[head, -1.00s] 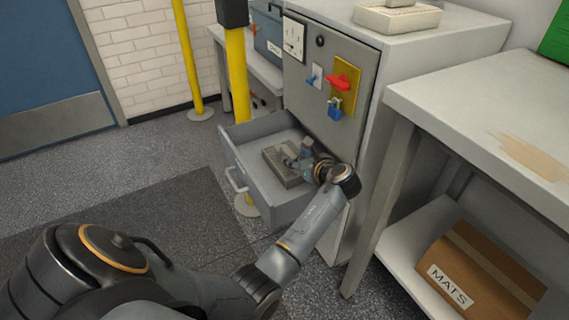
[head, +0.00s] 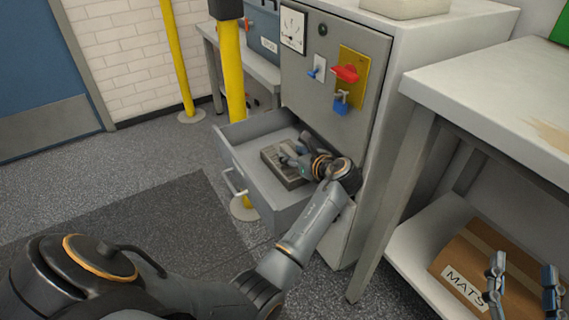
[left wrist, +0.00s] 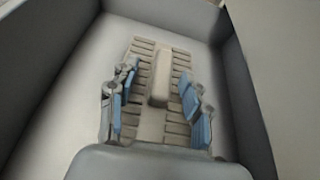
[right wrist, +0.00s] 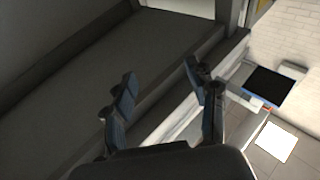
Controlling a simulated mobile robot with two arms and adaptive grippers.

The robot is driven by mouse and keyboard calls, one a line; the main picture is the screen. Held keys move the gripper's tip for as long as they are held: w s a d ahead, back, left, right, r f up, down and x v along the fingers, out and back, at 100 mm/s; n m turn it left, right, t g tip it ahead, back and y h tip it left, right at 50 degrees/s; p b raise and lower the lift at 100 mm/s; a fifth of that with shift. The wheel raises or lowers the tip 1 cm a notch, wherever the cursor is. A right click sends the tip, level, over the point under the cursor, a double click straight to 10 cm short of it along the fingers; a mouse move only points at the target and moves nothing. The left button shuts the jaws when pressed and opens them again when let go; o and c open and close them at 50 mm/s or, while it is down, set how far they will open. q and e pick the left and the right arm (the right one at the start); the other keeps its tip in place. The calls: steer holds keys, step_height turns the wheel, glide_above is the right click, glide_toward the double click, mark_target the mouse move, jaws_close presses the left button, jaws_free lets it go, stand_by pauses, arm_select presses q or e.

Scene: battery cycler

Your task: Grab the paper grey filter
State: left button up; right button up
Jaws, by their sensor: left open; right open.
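The grey filter (head: 282,172) is a flat slatted block with a raised bar along its middle, lying in the open drawer (head: 240,178). In the left wrist view the filter (left wrist: 160,75) lies straight below my left gripper (left wrist: 158,98). Its blue-padded fingers are open, one on each side of the raised bar, apart from it. In the head view my left gripper (head: 290,152) is low over the filter and covers part of it. My right gripper (head: 522,278) is open and empty, in front of the shelf at the lower right; it also shows in the right wrist view (right wrist: 165,95).
The cabinet (head: 345,75) with a red switch (head: 345,72) and blue padlock (head: 341,104) rises behind the drawer. A yellow post (head: 235,80) stands close to the drawer's left. A workbench (head: 490,80) with a MATS box (head: 462,275) is at right.

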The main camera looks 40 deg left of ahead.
arm_select(q)
steer(key=shift+w+a+f, duration=0.1)
steer(key=shift+a, duration=0.15)
arm_select(e)
steer(key=r, duration=0.1)
steer(key=t, duration=0.1)
steer(key=a+r, duration=0.1)
steer(key=shift+s+r+t+y, duration=0.35)
steer(key=shift+s+t+y, duration=0.05)
arm_select(q)
steer(key=shift+c, duration=0.2)
arm_select(e)
steer(key=shift+d, duration=0.1)
arm_select(q)
jaws_close()
